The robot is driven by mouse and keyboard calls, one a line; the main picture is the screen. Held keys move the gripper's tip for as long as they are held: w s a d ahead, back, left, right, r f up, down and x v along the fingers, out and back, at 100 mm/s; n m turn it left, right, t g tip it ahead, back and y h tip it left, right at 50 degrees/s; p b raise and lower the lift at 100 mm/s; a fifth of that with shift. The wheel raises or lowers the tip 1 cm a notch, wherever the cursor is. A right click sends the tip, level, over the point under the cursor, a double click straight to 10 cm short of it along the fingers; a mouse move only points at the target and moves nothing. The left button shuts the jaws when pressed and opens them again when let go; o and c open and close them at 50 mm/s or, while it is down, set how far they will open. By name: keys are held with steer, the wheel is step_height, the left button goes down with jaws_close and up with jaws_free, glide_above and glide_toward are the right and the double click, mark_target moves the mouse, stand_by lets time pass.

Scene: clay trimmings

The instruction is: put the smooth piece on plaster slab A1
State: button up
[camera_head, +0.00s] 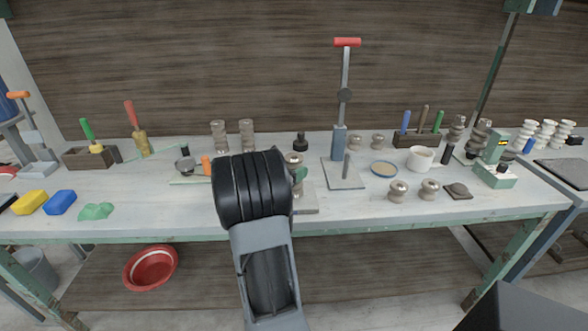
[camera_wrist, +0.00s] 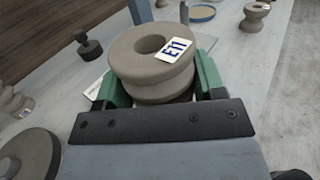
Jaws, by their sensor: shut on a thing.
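My gripper (camera_wrist: 160,82) is shut on a grey-brown clay piece (camera_wrist: 142,52) with a round hole in its top and a groove around its side. A white tag reading E11 lies on its top. The green fingers press it from both sides. In the head view the piece (camera_head: 293,159) shows partly beside my dark wrist, with one green finger at its right. A pale slab (camera_head: 305,210) lies on the bench below, mostly hidden by my arm. A pale edge with dark marks (camera_wrist: 95,88) shows under the left finger in the wrist view; I cannot read A1 anywhere.
A press with a red handle (camera_head: 346,43) stands right of my gripper. A black knob-shaped tool (camera_head: 300,143) stands behind. Several turned clay pieces (camera_head: 398,191), a white cup (camera_head: 420,158) and a round dish (camera_head: 384,169) are at right.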

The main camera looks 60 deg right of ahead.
steer(key=shift+f, duration=0.1)
steer(key=o, duration=1.3)
